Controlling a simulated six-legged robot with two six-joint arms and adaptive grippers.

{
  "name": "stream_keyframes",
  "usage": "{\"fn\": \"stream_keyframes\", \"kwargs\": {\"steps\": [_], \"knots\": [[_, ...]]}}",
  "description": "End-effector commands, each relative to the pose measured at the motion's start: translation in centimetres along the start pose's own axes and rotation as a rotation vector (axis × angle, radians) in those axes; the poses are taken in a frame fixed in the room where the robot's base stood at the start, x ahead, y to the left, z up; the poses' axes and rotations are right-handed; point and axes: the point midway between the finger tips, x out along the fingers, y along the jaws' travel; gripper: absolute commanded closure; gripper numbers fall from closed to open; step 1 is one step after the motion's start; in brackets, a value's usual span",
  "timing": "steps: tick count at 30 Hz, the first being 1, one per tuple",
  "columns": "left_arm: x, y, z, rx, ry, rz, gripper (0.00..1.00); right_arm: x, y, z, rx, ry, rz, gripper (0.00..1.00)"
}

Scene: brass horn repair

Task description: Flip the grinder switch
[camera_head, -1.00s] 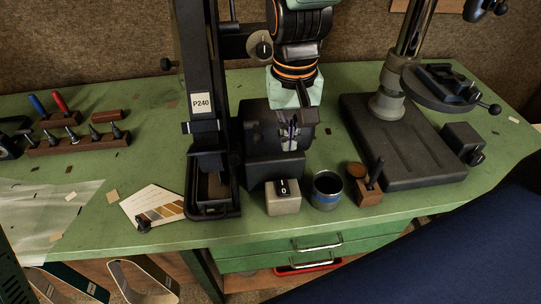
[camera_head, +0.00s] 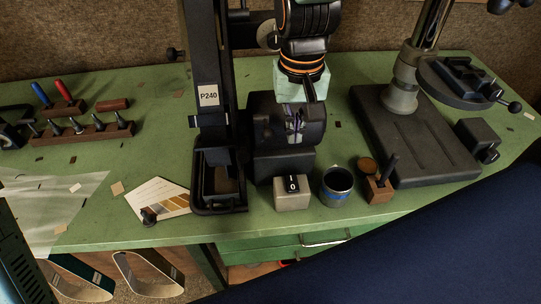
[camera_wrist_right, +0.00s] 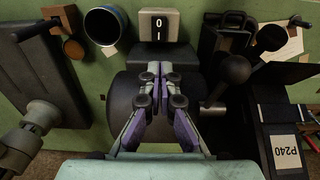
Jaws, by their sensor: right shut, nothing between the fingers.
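The grinder switch (camera_head: 291,184) is a black rocker marked I and O on a pale box (camera_head: 292,201) at the bench's front edge. In the right wrist view the switch (camera_wrist_right: 157,30) shows at the top, beyond my fingertips. The dark belt grinder (camera_head: 208,130), labelled P240, stands behind and left of the box. My right gripper (camera_head: 296,138) hangs over the grinder's dark rounded housing, behind the switch box and apart from it. In the right wrist view my right gripper (camera_wrist_right: 160,66) has its fingertips together with nothing between them. My left gripper is not in view.
A blue-banded cup (camera_head: 337,188) and a small wooden block with a dark peg (camera_head: 379,188) stand right of the switch box. A drill press base (camera_head: 415,145) fills the right side. Sandpaper swatches (camera_head: 160,198) lie left of the grinder.

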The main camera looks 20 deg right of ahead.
Motion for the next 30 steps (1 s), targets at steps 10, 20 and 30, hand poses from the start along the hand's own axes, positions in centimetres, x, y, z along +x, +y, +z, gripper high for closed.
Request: {"fn": "stream_keyframes", "kwargs": {"steps": [10, 20, 30], "knots": [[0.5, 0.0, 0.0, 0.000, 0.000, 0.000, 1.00, 7.0, 0.0, 0.1, -0.002, -0.012, 0.005, 1.00], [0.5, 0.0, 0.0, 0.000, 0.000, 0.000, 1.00, 11.7, 0.0, 0.0, 0.001, -0.008, 0.002, 1.00], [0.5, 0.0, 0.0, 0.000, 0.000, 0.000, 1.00, 12.6, 0.0, 0.0, 0.002, -0.006, 0.001, 1.00]]}}
